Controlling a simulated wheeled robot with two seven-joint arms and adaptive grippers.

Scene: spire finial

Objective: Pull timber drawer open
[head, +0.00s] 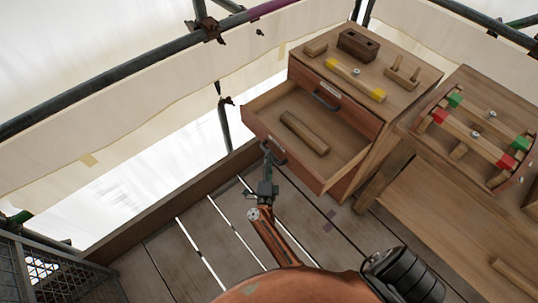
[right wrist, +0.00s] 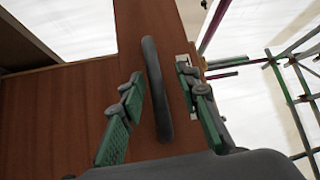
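The lower timber drawer (head: 330,165) of the wooden cabinet stands pulled well out in the head view. A wooden block (head: 304,133) lies in it. My right gripper (head: 270,157) is at the drawer front. In the right wrist view the dark curved drawer handle (right wrist: 157,92) runs between the fingers of my right gripper (right wrist: 160,98). The fingers are spread, with a visible gap on each side of the handle. My left gripper is not in view.
The upper drawer (head: 335,96) is shut. Several wooden pieces stand on the cabinet top (head: 398,60). A workbench (head: 470,100) holding a coloured jig stands to the right. A wooden toe board (head: 170,205) edges the plank floor on the left.

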